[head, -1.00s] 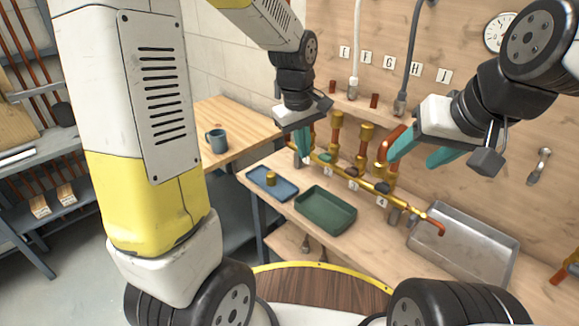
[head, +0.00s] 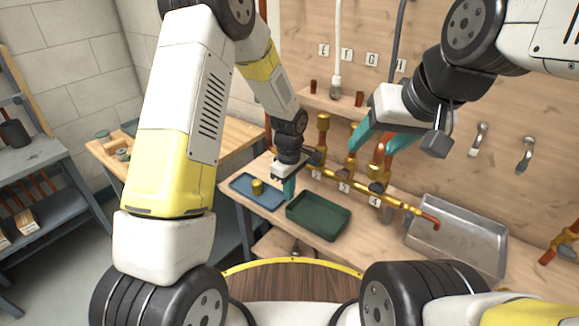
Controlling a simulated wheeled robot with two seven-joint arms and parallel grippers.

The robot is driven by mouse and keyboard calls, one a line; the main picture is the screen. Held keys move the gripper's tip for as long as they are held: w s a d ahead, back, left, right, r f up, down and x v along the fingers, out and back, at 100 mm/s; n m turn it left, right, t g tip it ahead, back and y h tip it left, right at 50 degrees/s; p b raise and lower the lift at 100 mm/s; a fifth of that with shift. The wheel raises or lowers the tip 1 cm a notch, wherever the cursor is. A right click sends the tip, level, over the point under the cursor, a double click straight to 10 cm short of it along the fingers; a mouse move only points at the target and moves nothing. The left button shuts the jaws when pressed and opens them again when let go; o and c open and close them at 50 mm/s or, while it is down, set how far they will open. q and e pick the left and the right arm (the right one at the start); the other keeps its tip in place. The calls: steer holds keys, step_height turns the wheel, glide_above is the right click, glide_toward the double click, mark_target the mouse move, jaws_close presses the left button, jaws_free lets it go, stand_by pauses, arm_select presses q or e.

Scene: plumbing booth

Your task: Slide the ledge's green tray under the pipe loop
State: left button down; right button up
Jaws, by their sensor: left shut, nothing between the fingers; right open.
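The green tray (head: 318,228) is a shallow, empty rectangular tray on the ledge (head: 375,262), in front of the brass pipework (head: 345,182). A copper bend (head: 379,153) rises from the pipework and is partly hidden behind my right gripper. My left gripper (head: 289,190) is shut and empty, pointing down at the tray's back-left corner. I cannot tell whether its fingertips touch the tray rim.
A metal basin (head: 457,236) is at right. A wooden table (head: 240,135) stands at the back left. Copper pieces (head: 359,98) stand on a small shelf above the pipes.

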mark_target(325, 224)
arm_select(q)
steer(key=shift+f, duration=1)
steer(key=shift+d, duration=0.1)
steer(key=s+d, duration=0.2)
steer(key=d, duration=0.1)
steer(key=s+d, duration=0.3)
steer(key=d, duration=0.1)
steer(key=s+d, duration=0.3)
steer(key=shift+d, duration=0.35)
steer(key=shift+w, duration=0.1)
